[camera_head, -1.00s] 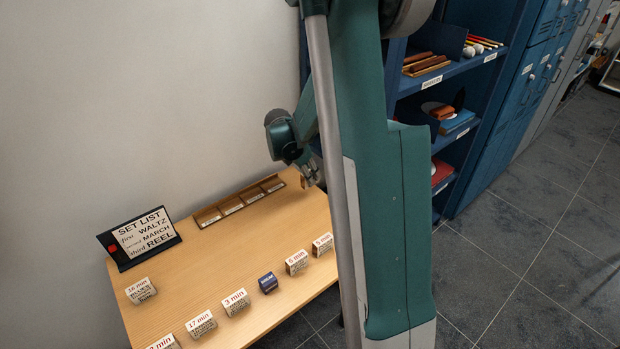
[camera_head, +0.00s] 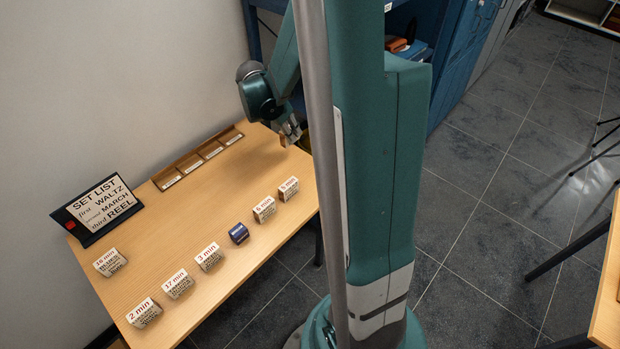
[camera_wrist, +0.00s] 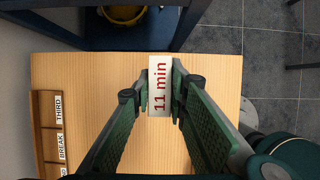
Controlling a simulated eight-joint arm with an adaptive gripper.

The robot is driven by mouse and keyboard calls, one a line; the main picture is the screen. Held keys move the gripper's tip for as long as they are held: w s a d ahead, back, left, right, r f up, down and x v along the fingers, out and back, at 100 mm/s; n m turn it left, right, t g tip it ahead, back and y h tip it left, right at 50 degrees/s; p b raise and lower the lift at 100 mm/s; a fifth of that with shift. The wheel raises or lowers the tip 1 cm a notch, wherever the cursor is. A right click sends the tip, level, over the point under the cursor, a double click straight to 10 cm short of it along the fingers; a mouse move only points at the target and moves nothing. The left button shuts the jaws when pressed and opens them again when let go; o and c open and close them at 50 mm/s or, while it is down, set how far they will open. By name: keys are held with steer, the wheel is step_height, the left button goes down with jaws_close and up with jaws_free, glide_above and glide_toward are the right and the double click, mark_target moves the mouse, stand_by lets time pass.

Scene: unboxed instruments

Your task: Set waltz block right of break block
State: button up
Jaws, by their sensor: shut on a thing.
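My gripper (camera_head: 290,132) is at the far right end of the wooden table, above the tabletop. In the wrist view my gripper (camera_wrist: 160,88) is shut on a white block (camera_wrist: 160,86) with "11 min" in red on its upward face. Its other faces are hidden, so I cannot tell its tune name. A dark blue block (camera_head: 239,233) sits in the front row; its text is too small to read. A wooden rack (camera_head: 168,184) with labelled compartments lies along the wall. In the wrist view the rack (camera_wrist: 37,128) shows BREAK and THIRD labels, apart from the held block.
White blocks stand on the table: 18 min (camera_head: 110,262), 2 min (camera_head: 143,312), 17 min (camera_head: 178,284), 3 min (camera_head: 210,257), and two more to the right (camera_head: 264,209). A set list sign (camera_head: 98,208), WALTZ, MARCH, REEL, stands at left. The table's middle (camera_head: 200,210) is clear.

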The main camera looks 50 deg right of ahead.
steer(key=s+b, duration=0.1)
steer(key=s, duration=0.9)
steer(key=shift+s+a+f, duration=0.15)
steer(key=shift+a+f, duration=0.1)
steer(key=shift+a, duration=0.1)
steer(key=shift+f+b, duration=1.05)
steer(key=shift+f, duration=1.85)
steer(key=shift+f, duration=0.1)
steer(key=shift+f+b, duration=0.65)
steer(key=shift+f, duration=1.35)
steer(key=shift+f, duration=0.2)
steer(key=o, duration=0.9)
steer(key=shift+r, duration=0.25)
